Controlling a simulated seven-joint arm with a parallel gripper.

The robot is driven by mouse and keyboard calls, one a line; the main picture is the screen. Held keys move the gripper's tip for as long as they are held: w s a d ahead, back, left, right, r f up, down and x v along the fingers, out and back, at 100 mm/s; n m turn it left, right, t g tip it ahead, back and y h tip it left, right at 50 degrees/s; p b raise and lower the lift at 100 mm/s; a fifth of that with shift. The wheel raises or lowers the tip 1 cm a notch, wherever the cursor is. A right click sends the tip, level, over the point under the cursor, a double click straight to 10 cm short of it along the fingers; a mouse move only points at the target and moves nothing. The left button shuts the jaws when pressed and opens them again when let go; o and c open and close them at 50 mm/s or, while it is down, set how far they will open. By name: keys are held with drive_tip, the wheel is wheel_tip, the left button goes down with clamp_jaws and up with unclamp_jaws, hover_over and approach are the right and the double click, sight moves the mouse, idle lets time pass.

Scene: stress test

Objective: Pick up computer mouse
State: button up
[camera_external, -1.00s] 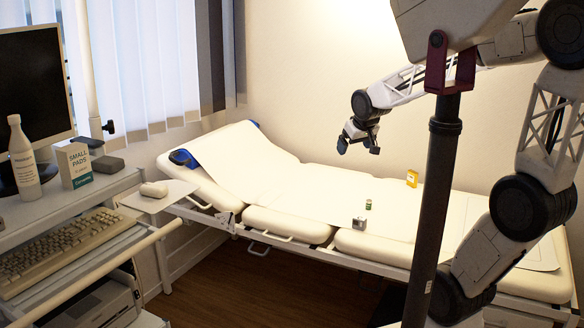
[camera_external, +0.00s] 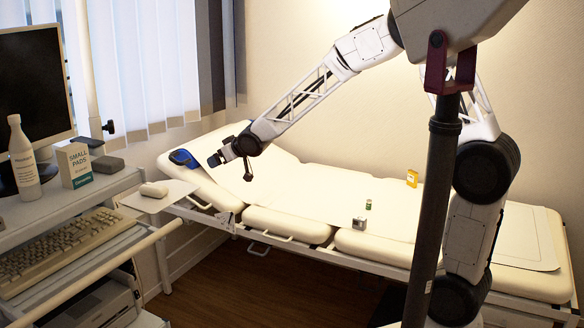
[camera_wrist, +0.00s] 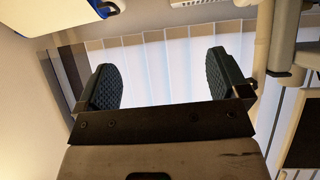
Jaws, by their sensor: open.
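The white computer mouse (camera_external: 154,190) rests on the small pull-out shelf (camera_external: 172,198) beside the desk, left of the bed. My gripper (camera_external: 229,164) is above the head end of the bed, to the right of the mouse and well apart from it. In the wrist view my gripper (camera_wrist: 170,88) shows two dark textured pads spread wide with nothing between them. The mouse cannot be made out in the wrist view.
The desk holds a monitor (camera_external: 36,98), a white bottle (camera_external: 23,158), a "small pads" box (camera_external: 74,165) and a keyboard (camera_external: 62,243). The bed (camera_external: 285,222) carries a blue item (camera_external: 184,158), a green-labelled jar (camera_external: 368,204) and a yellow box (camera_external: 412,178). Window blinds (camera_external: 150,60) hang behind.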

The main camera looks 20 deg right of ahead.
sight(153, 187)
drive_tip(key=a+f+n+y, duration=0.1)
drive_tip(key=a+f, duration=0.1)
drive_tip(key=a, duration=0.4)
drive_tip(key=s+a+f+y, duration=0.1)
drive_tip(key=a+f, duration=0.1)
drive_tip(key=a, duration=0.4)
drive_tip(key=s+a+f+n+y, duration=0.1)
drive_tip(key=a+f, duration=0.1)
drive_tip(key=a, duration=0.3)
drive_tip(key=shift+s+a+f+n+g+y, duration=0.1)
drive_tip(key=shift+s+a+n+g+y, duration=0.05)
drive_tip(key=shift+a+n+g+y, duration=0.2)
drive_tip(key=shift+a, duration=0.1)
drive_tip(key=shift+x, duration=1.25)
drive_tip(key=shift+f, duration=0.1)
drive_tip(key=shift+x, duration=2.55)
drive_tip(key=c, duration=1)
